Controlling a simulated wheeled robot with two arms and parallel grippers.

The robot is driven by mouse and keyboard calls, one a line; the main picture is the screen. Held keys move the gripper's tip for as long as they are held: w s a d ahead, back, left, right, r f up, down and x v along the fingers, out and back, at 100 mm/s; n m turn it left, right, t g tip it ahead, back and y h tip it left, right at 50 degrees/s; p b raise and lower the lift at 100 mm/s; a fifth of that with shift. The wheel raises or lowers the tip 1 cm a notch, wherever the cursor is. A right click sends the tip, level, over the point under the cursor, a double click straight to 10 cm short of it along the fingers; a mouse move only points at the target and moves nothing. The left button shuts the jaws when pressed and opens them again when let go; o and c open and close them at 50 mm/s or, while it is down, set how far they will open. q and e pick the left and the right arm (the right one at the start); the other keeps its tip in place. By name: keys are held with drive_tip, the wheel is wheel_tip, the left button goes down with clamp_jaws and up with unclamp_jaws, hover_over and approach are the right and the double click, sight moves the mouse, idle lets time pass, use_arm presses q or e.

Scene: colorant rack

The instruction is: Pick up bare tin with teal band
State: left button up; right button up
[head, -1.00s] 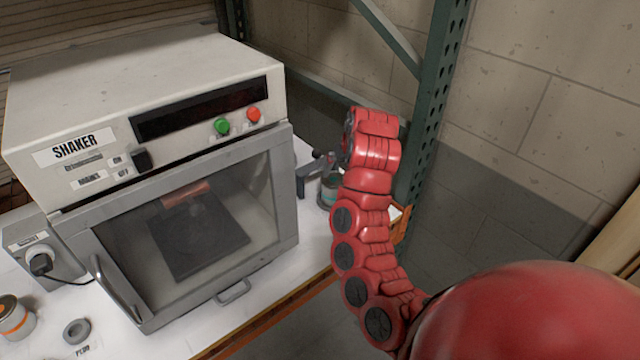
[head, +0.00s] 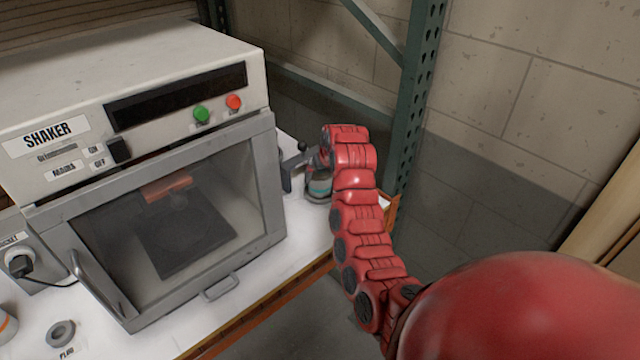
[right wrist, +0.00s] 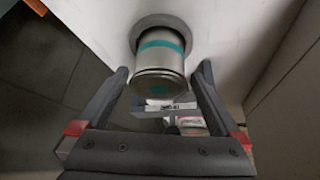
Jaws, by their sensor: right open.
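The bare tin with the teal band (head: 320,186) stands on the white table to the right of the shaker, partly hidden behind my right arm in the head view. In the right wrist view the metal tin (right wrist: 160,66) shows its teal band and a teal spot on its end. A grey ring (right wrist: 166,20) lies around or behind its far end. My right gripper (head: 300,165) is beside the tin in the head view. In the right wrist view the gripper (right wrist: 162,80) is open, with one finger on each side of the tin's near end and gaps visible. My left gripper is out of view.
The large shaker (head: 130,110) fills the left of the table, its door shut. A green rack post (head: 415,100) and a block wall stand behind my right arm. A grey ring (head: 61,333) lies at the table's front left. The white table (head: 270,250) is clear before the tin.

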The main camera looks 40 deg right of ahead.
drive_tip(key=shift+p+x, duration=0.7)
drive_tip(key=shift+x, duration=1.3)
drive_tip(key=shift+w+d+f, duration=0.1)
drive_tip(key=shift+w+f, duration=0.2)
drive_tip(key=shift+f, duration=0.35)
drive_tip(key=shift+c, duration=0.2)
drive_tip(key=c, duration=1.3)
drive_tip(key=shift+r, duration=0.15)
